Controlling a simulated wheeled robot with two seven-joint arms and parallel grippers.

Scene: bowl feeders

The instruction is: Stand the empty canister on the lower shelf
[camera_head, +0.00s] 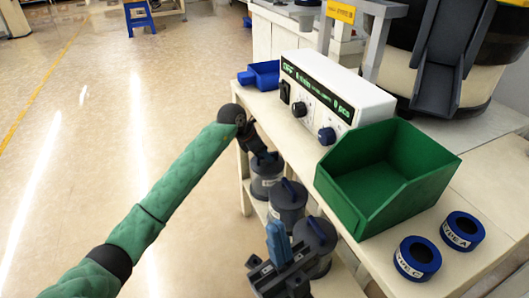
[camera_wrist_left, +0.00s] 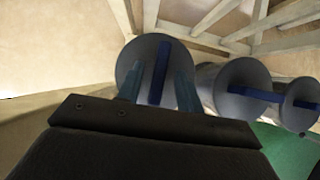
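Three grey canisters with blue bar handles stand in a row at the lower shelf (camera_head: 259,207): a far one (camera_head: 266,184), a middle one (camera_head: 287,207) and a near one (camera_head: 318,238). No frame shows which is empty. My left gripper (camera_head: 264,157) is at the top of the far canister. In the left wrist view its open fingers (camera_wrist_left: 158,88) lie on either side of the blue handle (camera_wrist_left: 160,70) on a round grey lid (camera_wrist_left: 127,68), with gaps between. My right gripper (camera_head: 279,243) is low in front, beside the near canister; its finger gap is unclear.
On the table top (camera_head: 365,262) are a white control box (camera_head: 335,88), a green bin (camera_head: 385,180), a small blue tray (camera_head: 262,74) and two blue-and-white rings (camera_head: 417,258) (camera_head: 462,231). Open floor (camera_head: 190,80) lies left.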

